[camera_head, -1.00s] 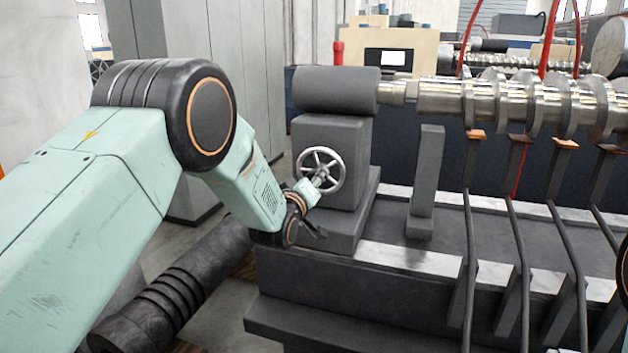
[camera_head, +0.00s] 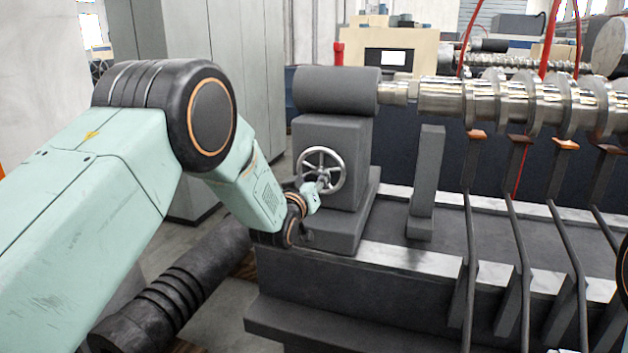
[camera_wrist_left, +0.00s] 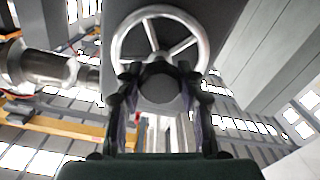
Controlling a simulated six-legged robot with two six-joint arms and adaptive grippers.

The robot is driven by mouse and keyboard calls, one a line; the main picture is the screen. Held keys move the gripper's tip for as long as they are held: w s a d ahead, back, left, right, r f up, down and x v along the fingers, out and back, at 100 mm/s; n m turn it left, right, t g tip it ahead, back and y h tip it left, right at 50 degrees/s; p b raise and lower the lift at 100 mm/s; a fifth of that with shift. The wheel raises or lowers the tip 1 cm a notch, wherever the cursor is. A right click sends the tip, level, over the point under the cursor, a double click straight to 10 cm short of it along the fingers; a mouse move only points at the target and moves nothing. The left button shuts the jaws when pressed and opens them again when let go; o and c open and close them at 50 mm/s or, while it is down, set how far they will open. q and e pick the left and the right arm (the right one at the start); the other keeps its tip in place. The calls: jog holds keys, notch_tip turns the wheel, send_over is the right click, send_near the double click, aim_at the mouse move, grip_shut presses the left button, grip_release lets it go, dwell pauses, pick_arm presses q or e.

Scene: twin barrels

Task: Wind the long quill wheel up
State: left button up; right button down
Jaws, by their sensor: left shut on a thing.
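The long quill wheel is a silver spoked handwheel (camera_head: 321,158) on the side of a dark grey block, left of the shaft. In the left wrist view the wheel rim (camera_wrist_left: 203,45) and spokes stand just beyond my fingers. My left gripper (camera_head: 322,185) is at the lower part of the wheel. In the left wrist view my left gripper (camera_wrist_left: 158,72) has its two dark fingers on either side of a round dark grey knob (camera_wrist_left: 160,90) in front of the wheel, shut on it. The exact finger contact is hard to see. My right gripper is not in view.
The dark grey block (camera_head: 332,135) stands on a long machine bed (camera_head: 365,285). An upright grey post (camera_head: 427,180) and a large metal crankshaft (camera_head: 500,97) are to the right. Several thin angled rods (camera_head: 515,250) line the front. A black ribbed cylinder (camera_head: 175,290) lies at lower left.

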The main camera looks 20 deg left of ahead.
pick_arm(q)
jog(key=m, duration=0.5)
jog(key=shift+m, duration=0.3)
jog(key=m, duration=0.9)
jog(key=shift+m, duration=2.9)
jog(key=o, duration=1.2)
jog(key=shift+s, duration=0.1)
